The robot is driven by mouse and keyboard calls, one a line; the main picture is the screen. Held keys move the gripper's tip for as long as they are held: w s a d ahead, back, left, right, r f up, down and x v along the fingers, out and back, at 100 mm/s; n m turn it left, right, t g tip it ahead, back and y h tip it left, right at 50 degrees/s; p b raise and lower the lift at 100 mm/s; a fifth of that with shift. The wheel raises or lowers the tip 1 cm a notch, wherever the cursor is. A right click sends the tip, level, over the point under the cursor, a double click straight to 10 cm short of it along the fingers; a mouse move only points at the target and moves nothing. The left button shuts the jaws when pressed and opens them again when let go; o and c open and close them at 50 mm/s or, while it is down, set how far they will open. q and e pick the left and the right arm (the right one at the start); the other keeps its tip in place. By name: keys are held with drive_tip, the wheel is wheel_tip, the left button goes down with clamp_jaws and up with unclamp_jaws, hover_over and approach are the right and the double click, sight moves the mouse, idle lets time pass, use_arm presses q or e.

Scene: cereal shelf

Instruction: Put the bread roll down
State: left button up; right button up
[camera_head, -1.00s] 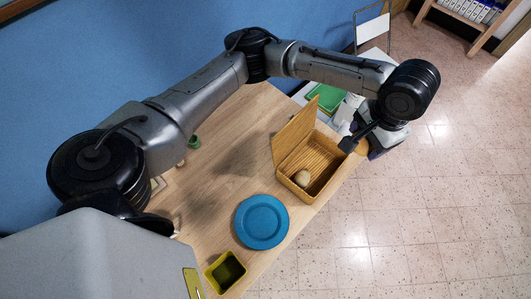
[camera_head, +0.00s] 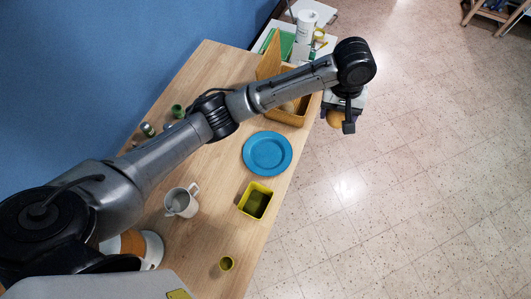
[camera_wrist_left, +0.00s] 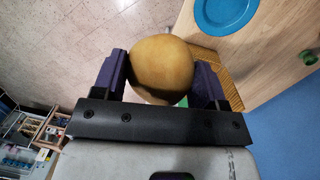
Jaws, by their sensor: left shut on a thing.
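The bread roll (camera_wrist_left: 160,65), round and golden brown, sits between the two purple fingers of my left gripper (camera_wrist_left: 161,72) in the left wrist view. The gripper is shut on it. In the head view the roll (camera_head: 335,119) shows below my left wrist, past the table's right edge, over the floor and to the right of the wooden bread box (camera_head: 290,117). The box's lid stands open, and my left forearm hides part of its inside. My right gripper is not in view.
A blue plate (camera_head: 267,153) lies on the wooden table near its right edge, with a yellow-green square container (camera_head: 256,201) below it. A white side table with a paper roll (camera_head: 306,24) is behind.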

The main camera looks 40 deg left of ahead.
use_arm(q)
wheel_tip(320, 180, down, 13)
drive_tip(key=w+a+n+t, duration=0.1)
drive_tip(key=w+a+n, duration=0.1)
drive_tip(key=n, duration=0.4)
drive_tip(key=n+t+b, duration=0.2)
drive_tip(key=n, duration=0.2)
hover_over(269, 154)
drive_tip(key=f, duration=1.4)
drive_tip(key=s+f, duration=0.1)
drive_tip(key=f, duration=0.6)
drive_tip(key=shift+a, duration=0.1)
drive_tip(key=shift+f+b, duration=0.45)
drive_tip(key=shift+f, duration=1.55)
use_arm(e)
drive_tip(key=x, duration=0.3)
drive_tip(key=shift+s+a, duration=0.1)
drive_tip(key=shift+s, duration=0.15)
use_arm(q)
drive_tip(key=shift+f, duration=0.1)
drive_tip(key=shift+f, duration=0.15)
drive_tip(key=o, duration=0.9)
